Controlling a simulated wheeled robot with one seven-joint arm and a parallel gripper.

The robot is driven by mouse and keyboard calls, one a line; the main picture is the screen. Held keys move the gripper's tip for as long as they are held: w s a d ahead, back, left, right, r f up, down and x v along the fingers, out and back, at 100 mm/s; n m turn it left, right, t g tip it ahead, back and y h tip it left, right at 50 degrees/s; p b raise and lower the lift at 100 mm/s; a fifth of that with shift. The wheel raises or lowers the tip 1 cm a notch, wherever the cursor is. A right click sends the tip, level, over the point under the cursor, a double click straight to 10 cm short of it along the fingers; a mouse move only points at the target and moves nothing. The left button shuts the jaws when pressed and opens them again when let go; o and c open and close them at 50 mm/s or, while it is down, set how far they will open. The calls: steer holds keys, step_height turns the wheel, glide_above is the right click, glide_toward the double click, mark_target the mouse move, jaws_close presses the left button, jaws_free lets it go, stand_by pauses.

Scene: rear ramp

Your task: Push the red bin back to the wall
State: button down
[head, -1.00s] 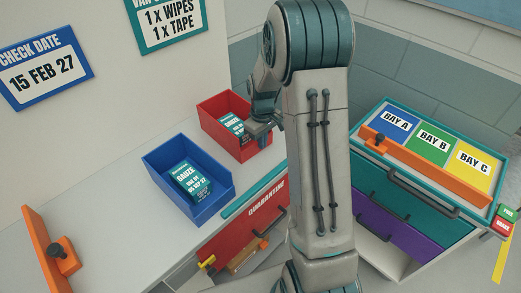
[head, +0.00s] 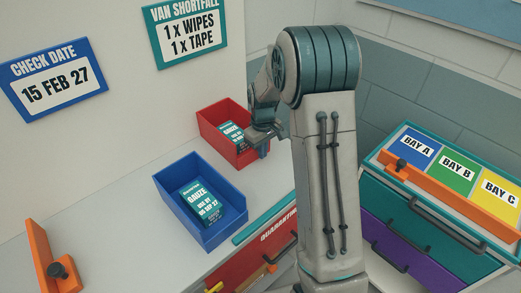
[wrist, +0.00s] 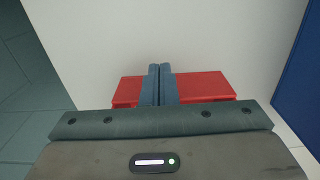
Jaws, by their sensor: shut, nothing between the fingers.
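The red bin (head: 213,140) stands on the grey counter beside the white wall, with a teal gauze box (head: 232,135) in it. Its far end is close to the wall; I cannot tell if they touch. My gripper (head: 264,136) is shut and empty at the bin's near right end, and seems to touch it. In the wrist view my closed fingers (wrist: 160,70) point at the wall, with the red bin (wrist: 205,86) showing on both sides of them. The fingers hide the bin's middle there.
A blue bin (head: 228,222) with another gauze box (head: 200,203) stands in front. An orange bracket (head: 42,262) is at lower left. A red quarantine drawer (head: 240,268) is under the counter edge. A teal drawer unit (head: 425,222) stands right.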

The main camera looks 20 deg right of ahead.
steer(key=s, duration=0.1)
steer(key=s+d, duration=0.1)
steer(key=shift+s+d+r+b, duration=0.2)
steer(key=shift+s+r+b, duration=0.1)
steer(key=shift+s+r, duration=0.05)
step_height(320, 180, up, 9)
steer(key=b, duration=0.1)
steer(key=s+a+r+m+t, duration=0.1)
steer(key=s+a+r+m, duration=0.1)
steer(key=s, duration=1)
steer(key=s+a+r+m+t, duration=0.2)
steer(key=s+m, duration=0.1)
steer(key=s, duration=0.9)
steer(key=shift+s+a, duration=0.15)
steer(key=shift+s, duration=0.25)
